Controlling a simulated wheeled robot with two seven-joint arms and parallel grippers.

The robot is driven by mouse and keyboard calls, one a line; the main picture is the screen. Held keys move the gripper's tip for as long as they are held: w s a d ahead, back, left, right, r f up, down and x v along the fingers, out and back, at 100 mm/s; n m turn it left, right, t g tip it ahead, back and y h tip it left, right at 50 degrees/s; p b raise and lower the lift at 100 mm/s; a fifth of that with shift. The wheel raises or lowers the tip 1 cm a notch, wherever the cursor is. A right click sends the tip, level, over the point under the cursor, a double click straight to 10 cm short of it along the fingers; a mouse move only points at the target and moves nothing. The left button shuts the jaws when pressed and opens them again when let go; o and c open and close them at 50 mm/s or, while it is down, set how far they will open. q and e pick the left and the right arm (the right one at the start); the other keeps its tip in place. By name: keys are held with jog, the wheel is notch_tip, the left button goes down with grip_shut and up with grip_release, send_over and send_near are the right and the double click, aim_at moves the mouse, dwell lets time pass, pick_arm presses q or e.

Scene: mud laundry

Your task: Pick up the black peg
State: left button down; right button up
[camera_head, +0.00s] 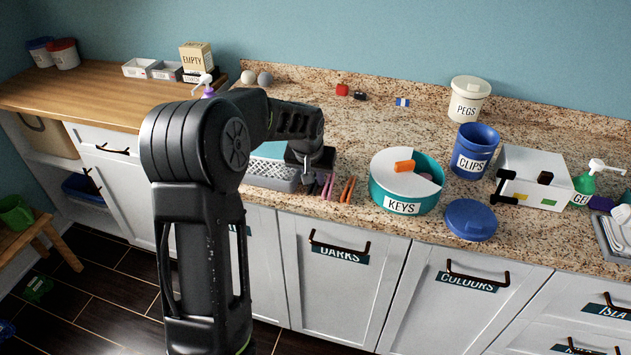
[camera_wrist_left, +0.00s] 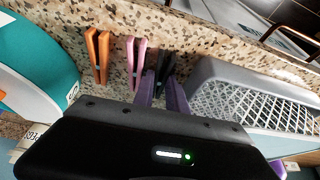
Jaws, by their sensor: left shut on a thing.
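The black peg (camera_wrist_left: 164,64) stands out dark in the left wrist view, between the two purple fingertips of my left gripper (camera_wrist_left: 163,88). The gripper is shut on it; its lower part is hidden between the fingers. In the head view my left gripper (camera_head: 318,184) is low over the counter's front edge, and I cannot make out the black peg there. A pink peg (camera_wrist_left: 136,60) and an orange peg (camera_wrist_left: 98,55) lie beside it, apart from the fingers; the orange peg also shows in the head view (camera_head: 347,189). My right gripper is not in view.
A grey mesh-topped tray (camera_head: 272,176) is close to the left gripper. The counter behind is mostly clear.

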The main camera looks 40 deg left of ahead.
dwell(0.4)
pick_arm(q)
notch_tip(320, 180, up, 10)
jog(key=b, duration=0.1)
dwell(0.4)
jog(key=shift+r, duration=0.1)
dwell(0.4)
